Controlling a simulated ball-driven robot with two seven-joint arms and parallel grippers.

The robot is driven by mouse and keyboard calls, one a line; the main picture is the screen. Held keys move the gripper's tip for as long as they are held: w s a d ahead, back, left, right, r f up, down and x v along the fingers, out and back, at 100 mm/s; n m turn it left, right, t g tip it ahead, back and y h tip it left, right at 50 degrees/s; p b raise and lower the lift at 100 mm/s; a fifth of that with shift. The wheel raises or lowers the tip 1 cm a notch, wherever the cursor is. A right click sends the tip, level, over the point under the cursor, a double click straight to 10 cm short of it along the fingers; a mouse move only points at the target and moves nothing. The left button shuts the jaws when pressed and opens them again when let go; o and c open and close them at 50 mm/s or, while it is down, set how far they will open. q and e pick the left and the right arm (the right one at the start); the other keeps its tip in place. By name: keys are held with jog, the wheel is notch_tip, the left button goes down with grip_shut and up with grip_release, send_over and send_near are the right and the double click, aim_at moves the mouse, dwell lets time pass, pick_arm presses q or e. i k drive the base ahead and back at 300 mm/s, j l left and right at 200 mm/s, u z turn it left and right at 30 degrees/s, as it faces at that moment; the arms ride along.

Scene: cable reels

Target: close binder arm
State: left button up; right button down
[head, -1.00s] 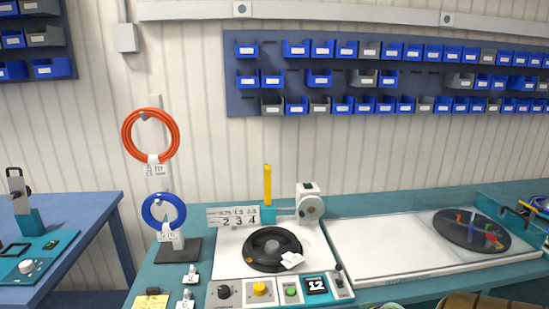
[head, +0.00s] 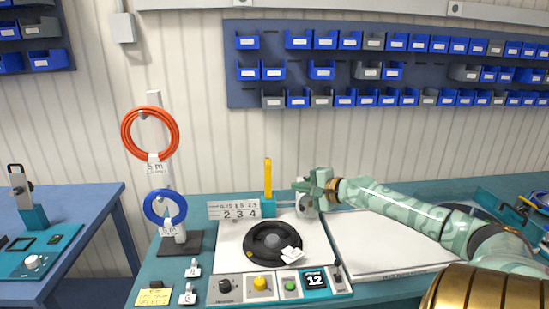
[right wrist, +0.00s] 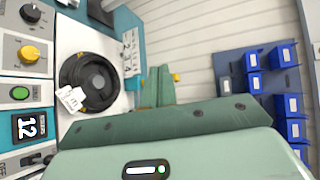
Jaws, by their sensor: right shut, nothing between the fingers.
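The yellow binder arm (head: 268,178) stands upright on its teal base (head: 268,207) at the back of the white winding station. A small yellow part, probably the arm, shows beside the fingers in the right wrist view (right wrist: 176,77). My right gripper (head: 304,186) is shut and empty, a little right of the arm and apart from it in the picture. Its shut fingers (right wrist: 158,88) also show in the wrist view. The gripper partly covers the white round-faced housing (head: 305,207). My left gripper is not in view.
A black reel (head: 273,246) with a white tag lies in front of the arm. A number plate (head: 233,211) stands left of it. Red (head: 150,134) and blue (head: 165,207) cable rings hang on a stand. A control panel (head: 260,286) lines the front.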

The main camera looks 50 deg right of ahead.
aim_at(268, 163)
jog(key=i+l, duration=0.2)
jog(key=l, duration=0.2)
jog(key=i+l, duration=0.25)
jog(key=l, duration=0.15)
jog(key=i+l, duration=0.2)
jog(key=l, duration=0.15)
jog(key=i+l, duration=0.25)
jog(key=l, duration=0.15)
